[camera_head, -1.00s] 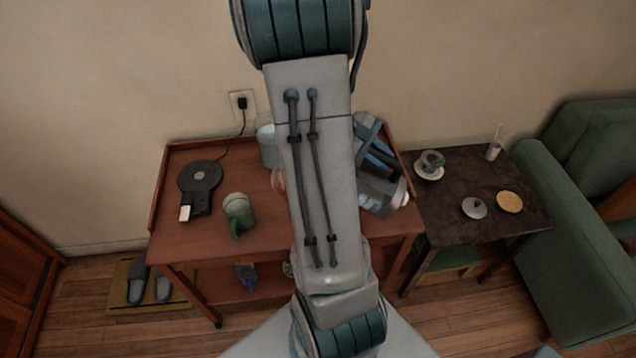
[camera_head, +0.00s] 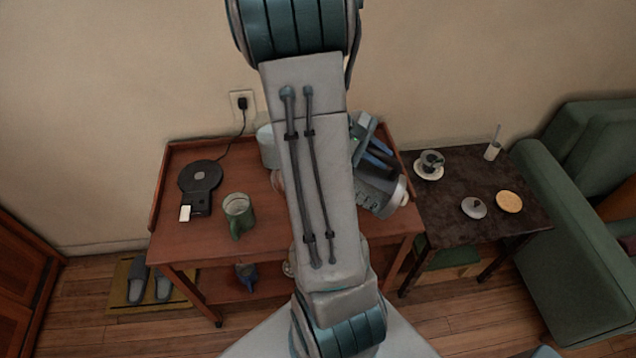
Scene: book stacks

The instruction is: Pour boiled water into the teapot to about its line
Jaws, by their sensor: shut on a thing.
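My gripper (camera_head: 374,152) is shut on a grey kettle (camera_head: 378,193) with a blue handle, at the right end of the wooden cart. The kettle is tilted over, with a pale round end toward the right. My arm hides its left side, including any spout and stream. No teapot is clearly visible; a pinkish, glassy edge (camera_head: 277,181) shows just left of my arm, but I cannot tell what it is. No fill line or water level shows. A grey lid with a knob (camera_head: 474,207) lies on the dark side table.
The side table (camera_head: 450,225) carries a cup on a saucer (camera_head: 430,165), a white holder (camera_head: 492,151) and a round coaster (camera_head: 509,202). A green armchair (camera_head: 560,250) stands right.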

